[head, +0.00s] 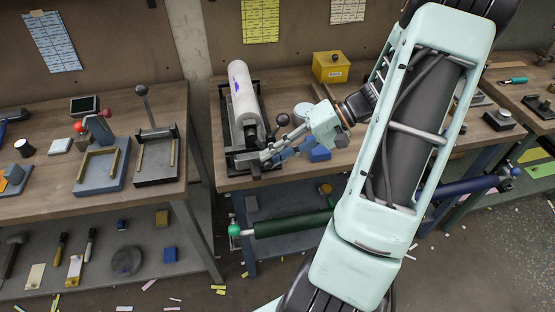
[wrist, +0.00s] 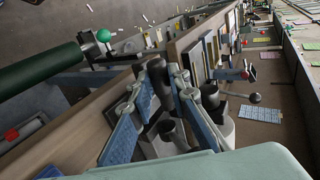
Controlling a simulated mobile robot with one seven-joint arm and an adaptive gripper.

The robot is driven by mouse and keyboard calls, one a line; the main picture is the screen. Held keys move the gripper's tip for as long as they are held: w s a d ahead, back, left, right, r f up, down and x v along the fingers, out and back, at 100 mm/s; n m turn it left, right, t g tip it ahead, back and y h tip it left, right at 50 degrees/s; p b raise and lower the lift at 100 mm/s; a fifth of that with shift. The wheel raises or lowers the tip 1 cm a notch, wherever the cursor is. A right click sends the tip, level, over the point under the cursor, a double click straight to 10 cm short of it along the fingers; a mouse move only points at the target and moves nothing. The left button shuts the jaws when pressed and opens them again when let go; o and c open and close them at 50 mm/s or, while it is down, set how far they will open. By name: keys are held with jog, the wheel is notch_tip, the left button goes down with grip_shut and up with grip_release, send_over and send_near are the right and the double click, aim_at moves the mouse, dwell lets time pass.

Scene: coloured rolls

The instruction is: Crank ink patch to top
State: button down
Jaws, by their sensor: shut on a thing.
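A white roll (head: 244,101) lies in a dark stand (head: 236,164) on the middle bench, its length running away from me. A blue-purple ink patch (head: 237,76) shows on the far part of the roll, on its upper left side. My gripper (head: 268,154) is at the near end of the stand, low beside it. In the wrist view my gripper (wrist: 160,85) has its blue-grey fingers around a dark crank handle (wrist: 168,132). The fingers and arm hide most of the crank in the head view. The roll and patch cannot be made out in the wrist view.
A dark ball knob (head: 282,119) and a round pale tin (head: 303,110) stand right of the roll. A yellow box (head: 331,67) is at the back, a blue block (head: 319,153) near my wrist. A green roll (head: 290,225) juts out below the bench.

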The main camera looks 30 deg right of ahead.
jog(key=f+y+b, duration=0.1)
jog(key=a+t+y+b, duration=0.1)
jog(key=y+b, duration=0.1)
jog(key=shift+w+a+f, duration=0.1)
jog(key=shift+w+f, duration=0.05)
jog(key=shift+f, duration=0.2)
jog(key=shift+a+y+b, duration=0.25)
jog(key=shift+y+b, duration=0.2)
jog(key=shift+y, duration=0.15)
jog(key=shift+a, duration=0.1)
jog(key=c, duration=1.8)
grip_release()
jog(key=shift+v, duration=4.05)
jog(key=shift+f, duration=0.1)
